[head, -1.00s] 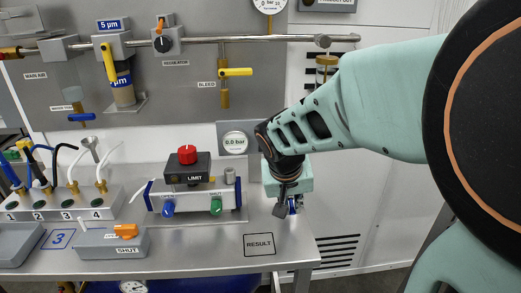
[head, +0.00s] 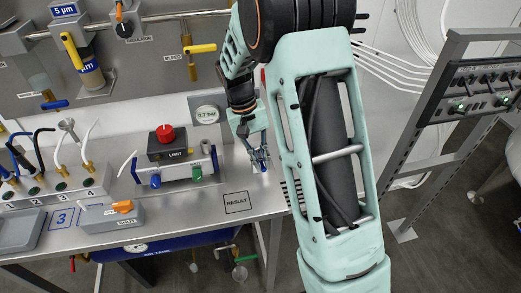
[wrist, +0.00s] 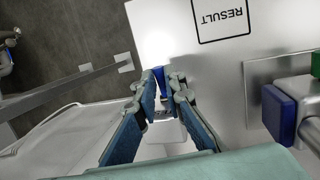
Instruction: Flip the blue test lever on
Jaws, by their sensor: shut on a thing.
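My gripper (head: 258,158) is over the right end of the metal bench, beyond the RESULT square. In the wrist view its two blue-padded fingers (wrist: 161,82) come together on a small blue lever (wrist: 160,75). The lever stands by a white block whose printed label is partly hidden. The fingers cover most of the lever, so its exact angle cannot be told. In the head view only a little blue shows at the fingertips.
To the left is a manifold with a blue knob (head: 155,181), a green knob (head: 196,173) and a red-topped LIMIT box (head: 166,146). The RESULT square (head: 237,203) on the bench is bare. A rack with a switch panel (head: 475,95) stands at the right.

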